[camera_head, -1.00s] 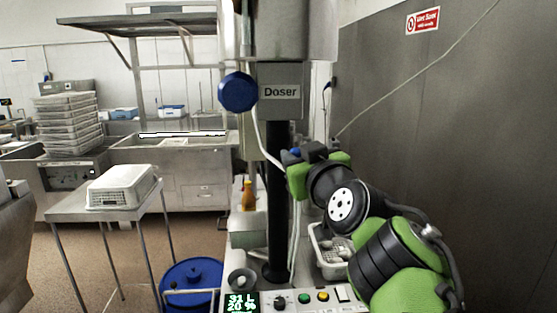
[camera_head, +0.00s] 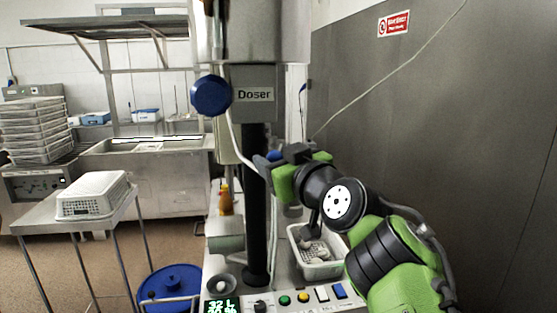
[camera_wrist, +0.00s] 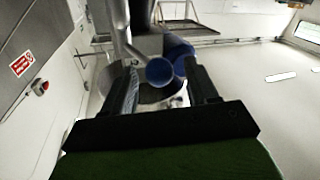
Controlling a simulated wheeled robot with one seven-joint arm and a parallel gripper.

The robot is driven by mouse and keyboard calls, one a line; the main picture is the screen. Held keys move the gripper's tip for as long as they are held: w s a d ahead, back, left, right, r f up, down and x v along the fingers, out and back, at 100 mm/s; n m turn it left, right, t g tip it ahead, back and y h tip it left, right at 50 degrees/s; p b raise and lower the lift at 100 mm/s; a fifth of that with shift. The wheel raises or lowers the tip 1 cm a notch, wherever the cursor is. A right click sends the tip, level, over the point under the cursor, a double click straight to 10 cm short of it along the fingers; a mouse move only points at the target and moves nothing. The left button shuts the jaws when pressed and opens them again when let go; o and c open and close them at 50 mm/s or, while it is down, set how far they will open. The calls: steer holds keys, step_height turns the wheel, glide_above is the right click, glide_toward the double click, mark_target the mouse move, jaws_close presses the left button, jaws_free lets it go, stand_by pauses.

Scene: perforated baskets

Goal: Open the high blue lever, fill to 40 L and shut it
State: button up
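The doser (camera_head: 252,94) stands in the middle of the head view. A round blue knob (camera_head: 211,95), the higher blue part, sticks out at its left. My gripper (camera_head: 273,160) is lower and right of it, beside the black column, with a small blue part at its tips. In the wrist view my gripper (camera_wrist: 163,82) has its fingers apart. A blue round end (camera_wrist: 159,71) shows between them, with a larger blue part (camera_wrist: 178,48) behind; I cannot tell which lever this is, or whether it touches. The green display (camera_head: 221,306) seems to read 32 L on its top line.
A white perforated basket (camera_head: 322,269) with pale pieces stands right of the column, under my arm. Buttons and switches (camera_head: 303,298) line the front panel. An upturned basket (camera_head: 92,196) lies on a left table, near a blue drum (camera_head: 168,284). A wall closes the right.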

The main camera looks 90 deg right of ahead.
steer(key=b+v, duration=0.2)
steer(key=v, duration=1.3)
steer(key=shift+s+a, duration=0.25)
steer(key=shift+a, duration=0.1)
